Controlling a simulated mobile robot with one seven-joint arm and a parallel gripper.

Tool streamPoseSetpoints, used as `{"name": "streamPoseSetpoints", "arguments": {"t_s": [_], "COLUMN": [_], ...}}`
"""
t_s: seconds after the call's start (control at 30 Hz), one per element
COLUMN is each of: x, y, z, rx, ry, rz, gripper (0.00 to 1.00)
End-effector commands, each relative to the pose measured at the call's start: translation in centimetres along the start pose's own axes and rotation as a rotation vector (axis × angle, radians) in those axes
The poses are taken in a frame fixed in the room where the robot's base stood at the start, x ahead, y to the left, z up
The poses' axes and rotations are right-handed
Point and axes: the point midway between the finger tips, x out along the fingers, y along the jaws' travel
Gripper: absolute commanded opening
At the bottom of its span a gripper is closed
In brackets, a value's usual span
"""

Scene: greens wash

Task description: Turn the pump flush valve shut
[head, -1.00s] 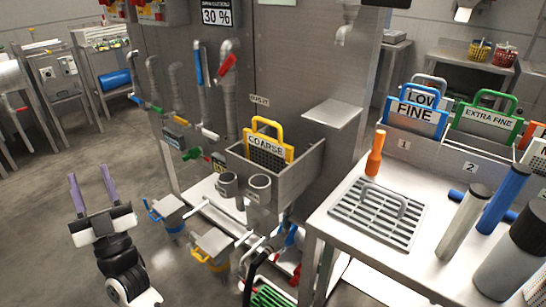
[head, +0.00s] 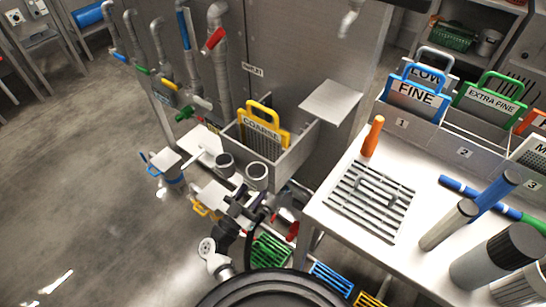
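Higher on the wall pipes are a red lever (head: 214,39), a blue lever (head: 183,24), a white handle (head: 201,103) and a green handle (head: 185,113).
The steel sink (head: 298,166) holds a yellow COARSE screen (head: 262,133). A steel table (head: 325,209) stands right, with a grate (head: 368,200), an orange-handled tool (head: 373,137) and bottles. Blue-handled (head: 167,166) and yellow-handled units stand left of my gripper. Open floor lies at left.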

Motion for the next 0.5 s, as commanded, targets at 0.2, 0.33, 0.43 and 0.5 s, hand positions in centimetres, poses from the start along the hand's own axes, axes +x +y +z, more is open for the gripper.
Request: {"name": "streamPoseSetpoints", "arguments": {"t_s": [0.2, 0.33, 0.43, 0.5], "x": [5.0, 7.3, 8.6, 9.1], "y": [0.0, -0.1, -0.1, -0.1], "z": [-0.4, -0.3, -0.2, -0.2], "rx": [0.002, 0.003, 0.004, 0.003], "ry": [0.001, 0.001, 0.001, 0.001], "rz": [0.002, 0.001, 0.0, 0.0], "gripper": [0.42, 0.42, 0.42, 0.42]}}
